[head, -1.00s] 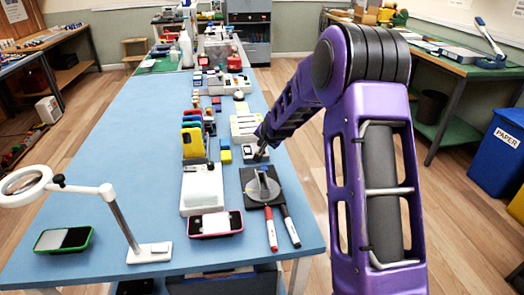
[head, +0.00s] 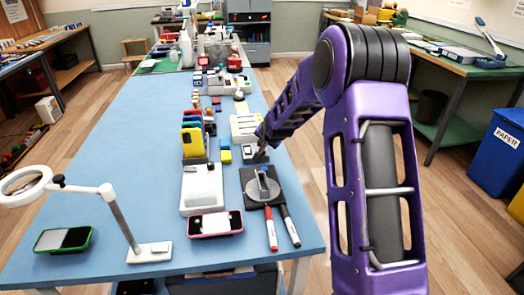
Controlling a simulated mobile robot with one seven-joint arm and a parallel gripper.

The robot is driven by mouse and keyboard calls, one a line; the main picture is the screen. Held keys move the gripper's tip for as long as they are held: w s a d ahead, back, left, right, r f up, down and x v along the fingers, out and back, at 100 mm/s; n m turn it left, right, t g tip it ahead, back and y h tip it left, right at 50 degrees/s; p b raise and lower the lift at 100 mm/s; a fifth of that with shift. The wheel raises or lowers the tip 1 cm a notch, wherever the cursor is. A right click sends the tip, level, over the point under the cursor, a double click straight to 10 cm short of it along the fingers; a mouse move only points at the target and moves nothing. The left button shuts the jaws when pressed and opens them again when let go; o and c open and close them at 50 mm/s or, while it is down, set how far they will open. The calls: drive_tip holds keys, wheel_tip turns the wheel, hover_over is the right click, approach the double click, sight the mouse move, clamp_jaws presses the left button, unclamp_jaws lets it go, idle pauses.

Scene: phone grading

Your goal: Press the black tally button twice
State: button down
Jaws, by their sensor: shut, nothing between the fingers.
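My gripper (head: 261,154) is small in the head view, at the end of my purple arm, over the right part of the blue table. It is shut with nothing held. Its tips are just right of a small pale and dark device (head: 248,152), probably the tally counter. The black button cannot be picked out, as the gripper and arm partly cover that spot. I cannot tell whether the tips touch the device.
A black pad with a grey disc (head: 262,187) lies in front of my gripper, with red and black markers nearer. Left are a white stand (head: 201,188), upright coloured phones (head: 192,142) and a pink-edged phone (head: 215,224). The table's (head: 120,190) left middle is clear.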

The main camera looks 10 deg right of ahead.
drive_tip(key=shift+f, duration=0.1)
drive_tip(key=shift+f+b, duration=0.35)
drive_tip(key=shift+b, duration=0.15)
drive_tip(key=shift+f, duration=0.55)
idle(0.7)
drive_tip(key=shift+r, duration=0.95)
drive_tip(key=shift+r+p, duration=1.5)
drive_tip(key=shift+r, duration=1)
drive_tip(key=shift+r, duration=0.1)
